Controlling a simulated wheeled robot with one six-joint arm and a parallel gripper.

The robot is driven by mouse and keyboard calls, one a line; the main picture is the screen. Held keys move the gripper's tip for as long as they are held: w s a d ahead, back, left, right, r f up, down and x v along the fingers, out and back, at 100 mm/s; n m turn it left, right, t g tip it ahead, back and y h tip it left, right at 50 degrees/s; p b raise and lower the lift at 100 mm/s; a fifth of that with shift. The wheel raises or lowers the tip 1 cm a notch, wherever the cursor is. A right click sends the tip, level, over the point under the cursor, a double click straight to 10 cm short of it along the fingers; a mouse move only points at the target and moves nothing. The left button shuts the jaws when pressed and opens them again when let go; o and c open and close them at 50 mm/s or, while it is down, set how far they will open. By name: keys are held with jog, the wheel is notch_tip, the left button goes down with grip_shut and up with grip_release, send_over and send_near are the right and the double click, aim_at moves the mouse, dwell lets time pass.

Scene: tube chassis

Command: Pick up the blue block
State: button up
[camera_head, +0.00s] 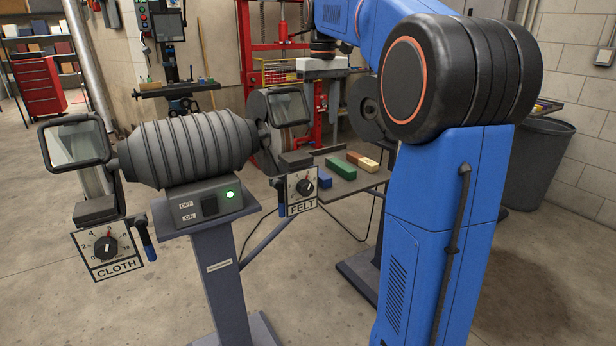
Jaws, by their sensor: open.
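The blue block (317,180) is small and lies on a low dark work table (352,190) behind the grinder-like machine, at the middle of the head view. Its left end is close behind the dial panel marked FELT, which partly covers that area. A green block (341,168) lies to its right and a little farther back. A tan block (368,164) lies beyond the green one, with a reddish block beside it.
A ribbed buffing machine (195,145) on a pedestal stands at front left, with CLOTH and FELT dial panels sticking out. A red press frame (300,90) stands behind. A grey bin (537,160) is at right. Open concrete floor lies at front left.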

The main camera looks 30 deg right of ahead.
send_over(320, 173)
notch_tip(320, 173, down, 11)
jog(key=shift+w+d+f, duration=0.1)
jog(key=shift+f, duration=0.05)
jog(key=shift+w+f, duration=0.2)
jog(key=shift+f, duration=2.45)
jog(key=c, duration=1.1)
